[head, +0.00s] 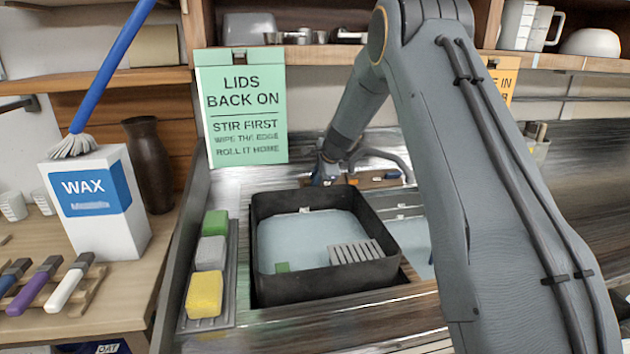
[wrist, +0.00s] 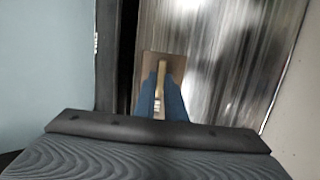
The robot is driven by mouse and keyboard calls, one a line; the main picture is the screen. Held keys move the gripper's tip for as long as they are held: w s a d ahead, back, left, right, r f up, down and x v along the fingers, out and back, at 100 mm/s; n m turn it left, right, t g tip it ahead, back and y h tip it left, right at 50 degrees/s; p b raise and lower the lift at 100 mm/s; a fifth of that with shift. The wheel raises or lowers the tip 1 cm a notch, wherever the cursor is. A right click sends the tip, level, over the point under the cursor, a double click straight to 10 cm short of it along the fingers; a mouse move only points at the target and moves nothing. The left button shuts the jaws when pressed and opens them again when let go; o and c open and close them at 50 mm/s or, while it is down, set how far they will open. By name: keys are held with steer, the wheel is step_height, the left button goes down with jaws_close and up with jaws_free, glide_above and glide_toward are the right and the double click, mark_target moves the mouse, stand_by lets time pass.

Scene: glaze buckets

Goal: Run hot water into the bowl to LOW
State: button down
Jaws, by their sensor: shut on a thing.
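A black square bowl (head: 262,240) sits in the left sink opening. Its inside is pale blue; I cannot tell how much of that is water. A small pale mark shows on its far inner wall, too small to read. A grey curved spout (head: 385,153) stands behind the bowl, to the right, partly hidden by my arm. My gripper (head: 322,172) is low behind the bowl's far edge. In the wrist view its blue fingers (wrist: 168,98) are close together on a small brown and tan piece (wrist: 153,68). I cannot tell whether this is a tap handle.
A tray (head: 228,295) with green, grey and yellow sponges lies left of the bowl. A grey ribbed rack (head: 357,252) shows inside the bowl. A green sign (head: 240,105) hangs behind, under a shelf. A WAX carton (head: 95,205) stands on the left bench.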

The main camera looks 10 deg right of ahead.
steer(key=c, duration=1.8)
jaws_free()
steer(key=shift+r, duration=0.1)
steer(key=shift+b+v, duration=0.8)
steer(key=shift+v, duration=3.05)
steer(key=shift+s, duration=0.1)
